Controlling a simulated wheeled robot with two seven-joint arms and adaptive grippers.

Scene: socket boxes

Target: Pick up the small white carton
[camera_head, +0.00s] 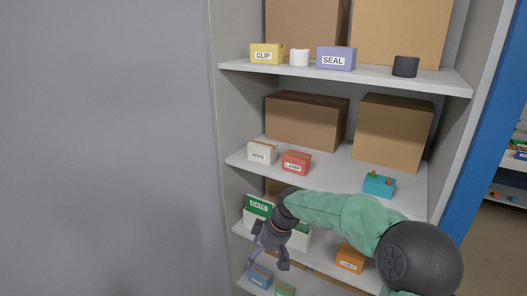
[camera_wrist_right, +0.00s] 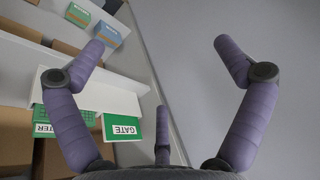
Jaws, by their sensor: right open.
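The small white carton (camera_head: 262,154), with a dark label and a brown top, stands at the left front of the middle shelf, left of a red LAMP carton (camera_head: 296,162). My right gripper (camera_head: 267,262) is below it, in front of the lower shelf, pointing down and apart from the carton. In the right wrist view the right gripper (camera_wrist_right: 160,55) has its purple fingers spread wide with nothing between them. The white carton does not show clearly in the wrist view. My left gripper is not in view.
A teal block (camera_head: 379,184) stands on the middle shelf's right, with large brown boxes (camera_head: 306,120) behind. A green GATE box (camera_head: 258,206) and an orange carton (camera_head: 350,258) are on the lower shelf. My right forearm crosses before it. Left is a bare grey wall (camera_head: 110,140).

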